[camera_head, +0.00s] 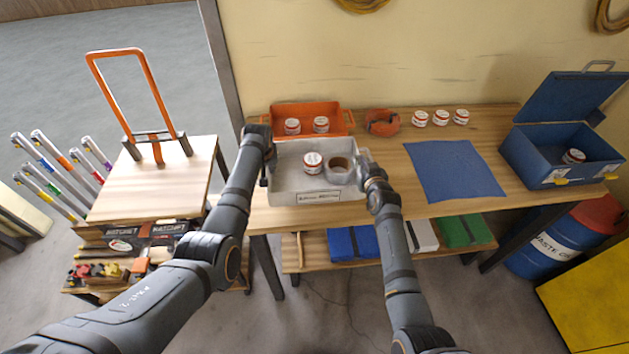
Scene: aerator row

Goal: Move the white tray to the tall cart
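The white tray (290,183) sits on the wooden workbench, near its left end. It holds a red-and-white jar (313,163) and a grey tape roll (338,171), and has a label on its front wall. My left gripper (264,178) is at the tray's left side and my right gripper (364,172) is at its right side. Both are at or very near the side walls; their fingers are mostly hidden, so I cannot tell whether they grip. A cart with a bare wooden top (150,190) and an orange handle (95,68) stands left of the bench.
An orange bin (343,122) with jars sits right behind the tray. A blue mat (453,172), an orange tape roll (381,122), several jars and an open blue toolbox (540,155) lie further right on the workbench (410,211). A gap separates cart and bench.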

